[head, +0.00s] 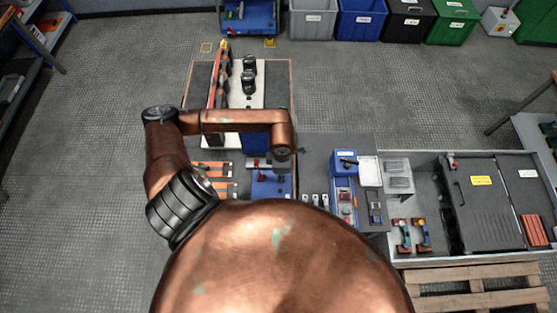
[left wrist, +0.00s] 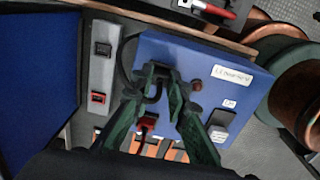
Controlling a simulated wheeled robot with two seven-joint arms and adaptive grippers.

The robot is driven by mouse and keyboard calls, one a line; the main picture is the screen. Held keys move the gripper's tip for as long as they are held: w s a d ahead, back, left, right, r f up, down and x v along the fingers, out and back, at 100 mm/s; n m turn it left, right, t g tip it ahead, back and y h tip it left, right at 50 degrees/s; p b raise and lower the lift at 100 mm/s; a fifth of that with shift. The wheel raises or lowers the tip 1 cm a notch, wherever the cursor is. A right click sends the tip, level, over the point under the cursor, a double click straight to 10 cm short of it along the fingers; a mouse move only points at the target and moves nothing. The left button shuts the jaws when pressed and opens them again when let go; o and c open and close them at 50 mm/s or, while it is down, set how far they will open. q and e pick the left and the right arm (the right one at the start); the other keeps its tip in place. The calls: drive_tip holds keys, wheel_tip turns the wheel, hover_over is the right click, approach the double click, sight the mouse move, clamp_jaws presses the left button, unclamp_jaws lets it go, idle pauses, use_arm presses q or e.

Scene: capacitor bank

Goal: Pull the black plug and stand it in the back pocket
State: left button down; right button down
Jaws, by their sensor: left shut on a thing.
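In the left wrist view, my left gripper (left wrist: 160,90) has its dark green fingers closed around a black plug (left wrist: 158,72) at the face of a blue box (left wrist: 188,52). A black cable curls beside the plug. I cannot tell whether the plug is still seated. A red plug (left wrist: 148,122) sits lower on the same box. A grey strip (left wrist: 101,72) left of the box has a black-framed pocket (left wrist: 102,49) and a red-framed pocket (left wrist: 97,97). In the head view, the blue box (head: 268,183) shows below my wrist, which hides the gripper. My right gripper is out of view.
A black switch block (left wrist: 222,120) is on the box's right part. Copper-coloured round parts stand beyond it. In the head view, a white board (head: 247,95) with black parts lies behind my arm. A blue device (head: 343,163) and a grey cabinet (head: 490,190) are to the right.

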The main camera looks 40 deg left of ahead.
use_arm(q)
drive_tip(key=shift+s+d+f, duration=0.1)
drive_tip(key=shift+s+f, duration=0.2)
drive_tip(key=shift+f, duration=0.4)
drive_tip(key=c, duration=2.2)
unclamp_jaws()
drive_tip(key=o, duration=0.4)
drive_tip(key=shift+w, duration=0.25)
drive_tip(key=shift+r, duration=0.3)
wheel_tip(320, 180, up, 12)
